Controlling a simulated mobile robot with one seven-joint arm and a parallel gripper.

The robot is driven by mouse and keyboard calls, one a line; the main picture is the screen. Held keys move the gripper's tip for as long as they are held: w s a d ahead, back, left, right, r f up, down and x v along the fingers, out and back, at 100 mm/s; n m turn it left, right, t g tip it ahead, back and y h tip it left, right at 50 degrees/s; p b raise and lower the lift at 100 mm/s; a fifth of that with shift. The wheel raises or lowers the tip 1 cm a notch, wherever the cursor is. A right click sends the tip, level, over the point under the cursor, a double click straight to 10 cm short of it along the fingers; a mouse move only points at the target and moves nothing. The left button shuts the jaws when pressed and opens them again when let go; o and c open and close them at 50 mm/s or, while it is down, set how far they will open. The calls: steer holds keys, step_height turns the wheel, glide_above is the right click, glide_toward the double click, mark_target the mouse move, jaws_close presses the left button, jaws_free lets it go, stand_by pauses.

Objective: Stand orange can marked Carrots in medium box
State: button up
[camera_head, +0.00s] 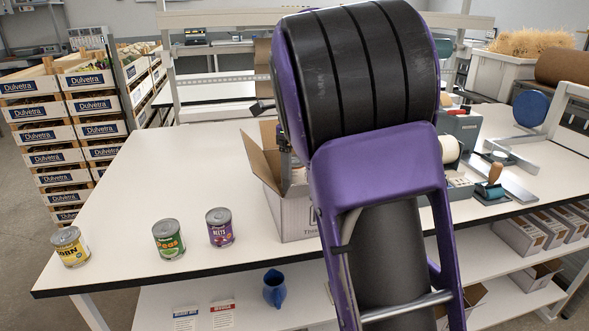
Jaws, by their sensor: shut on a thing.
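An open white and brown cardboard box (290,220) stands on the white table near its front edge. Its left flap is folded outward. My arm covers its right side and much of its opening, so what it holds cannot be told. I take it as the medium box, but its marking is only partly visible. I see no orange Carrots can; it may be hidden behind my arm.
A yellow corn can (70,247), a green peas can (168,240) and a purple beets can (220,228) stand left of the box. A blue pitcher (274,289) is on the lower shelf. The table's left rear is clear.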

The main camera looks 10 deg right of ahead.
steer(key=shift+f+b, duration=2.1)
steer(key=shift+f, duration=2.4)
steer(key=o, duration=1.5)
steer(key=shift+o, duration=0.2)
step_height(320, 180, up, 11)
steer(key=p, duration=1.1)
steer(key=shift+r, duration=2.5)
